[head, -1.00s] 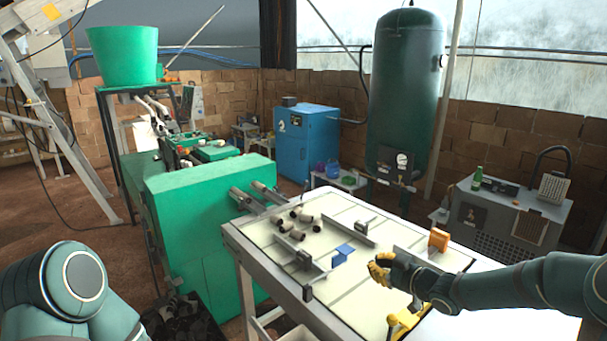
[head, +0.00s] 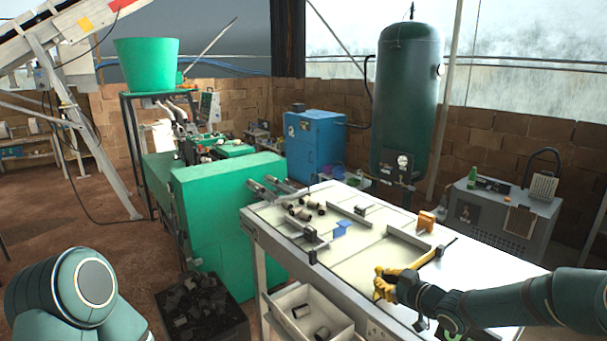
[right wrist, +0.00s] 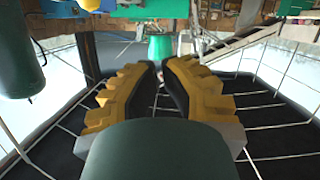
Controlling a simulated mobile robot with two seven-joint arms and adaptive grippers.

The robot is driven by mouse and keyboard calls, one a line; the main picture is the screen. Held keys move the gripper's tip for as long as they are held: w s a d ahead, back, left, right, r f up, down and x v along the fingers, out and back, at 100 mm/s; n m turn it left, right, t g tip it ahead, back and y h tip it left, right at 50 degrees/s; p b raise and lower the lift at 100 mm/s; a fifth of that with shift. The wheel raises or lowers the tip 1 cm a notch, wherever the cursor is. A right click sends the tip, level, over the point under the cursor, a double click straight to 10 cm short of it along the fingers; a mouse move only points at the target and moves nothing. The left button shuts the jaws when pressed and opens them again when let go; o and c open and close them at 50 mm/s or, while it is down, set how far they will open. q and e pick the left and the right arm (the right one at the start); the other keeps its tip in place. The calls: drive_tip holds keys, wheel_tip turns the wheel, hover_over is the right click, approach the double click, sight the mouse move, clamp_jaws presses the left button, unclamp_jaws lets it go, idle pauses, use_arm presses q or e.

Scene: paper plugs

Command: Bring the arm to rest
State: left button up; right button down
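My right gripper (head: 380,286) is low in the head view, in front of the near side of the work table (head: 350,309). Its yellow fingers look brought together with nothing visible between them; in the right wrist view the two fingers (right wrist: 161,70) lie close with only a narrow gap. The right arm comes in from the right edge. A yellow-handled tool (head: 428,257) with a dark rod shows just beyond the gripper; the gripper partly overlaps it. My left arm shows at the lower left, but its gripper is out of view.
Several paper plugs (head: 300,211), a blue block (head: 342,229) and an orange block (head: 426,221) are on the table. A white bin (head: 340,327) holds plugs below. A dark crate (head: 207,327) stands on the floor beside the green machine (head: 225,220). The table's right part looks clear.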

drive_tip(key=s+a+f+m+g+h+b, duration=0.1)
drive_tip(key=s+a+f+m, duration=0.15)
drive_tip(key=f, duration=0.45)
drive_tip(key=s+a+f+m+g+b, duration=0.1)
drive_tip(key=s+a+f+m+g, duration=0.1)
drive_tip(key=s+a+f, duration=0.3)
use_arm(q)
wheel_tip(320, 180, down, 6)
drive_tip(key=b, duration=0.3)
drive_tip(key=shift+d, duration=0.15)
use_arm(e)
drive_tip(key=s+a+f+m+g+h, duration=0.1)
drive_tip(key=s+f+m+g, duration=0.2)
drive_tip(key=s+f, duration=0.6)
drive_tip(key=s+a+f+m+g+h, duration=0.2)
drive_tip(key=s+f, duration=0.7)
drive_tip(key=s, duration=0.5)
drive_tip(key=m+g, duration=0.1)
drive_tip(key=g, duration=0.1)
drive_tip(key=shift+s+g+h, duration=0.2)
drive_tip(key=shift+g+h, duration=0.1)
use_arm(q)
drive_tip(key=shift+w+f, duration=0.1)
use_arm(e)
drive_tip(key=shift+f, duration=0.1)
use_arm(q)
drive_tip(key=shift+d, duration=0.1)
use_arm(e)
drive_tip(key=shift+d+m, duration=0.15)
drive_tip(key=shift+m, duration=0.1)
